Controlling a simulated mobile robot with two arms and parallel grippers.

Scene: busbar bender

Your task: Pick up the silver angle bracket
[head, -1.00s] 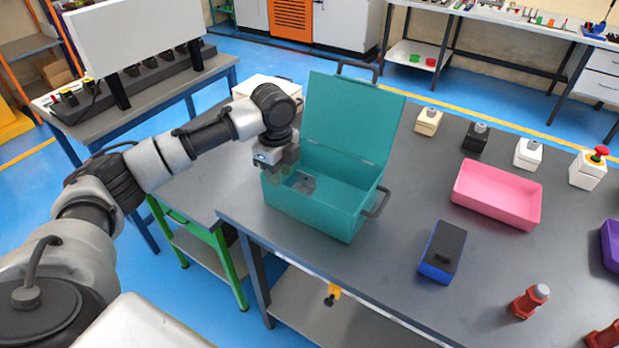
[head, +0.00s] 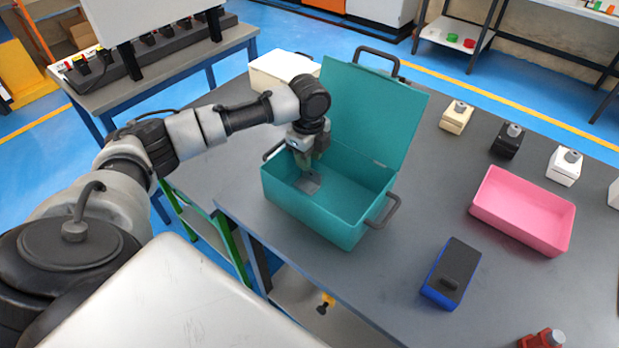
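An open teal box (head: 318,217) with a raised lid stands on the grey table. A small grey metal piece, which looks like the silver angle bracket (head: 308,184), lies inside the box near its left end. My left gripper (head: 306,165) points down into that end of the box, just above the bracket. Its fingertips are small and partly blend with the teal wall, so I cannot tell how far apart they are or whether they touch the bracket. My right gripper is out of view.
A pink tray (head: 522,212) and a blue-black box (head: 451,273) stand right of the teal box on the table (head: 400,235). Several small button boxes stand behind the tray. The lid (head: 372,112) rises at the back, and a white box (head: 283,72) stands behind.

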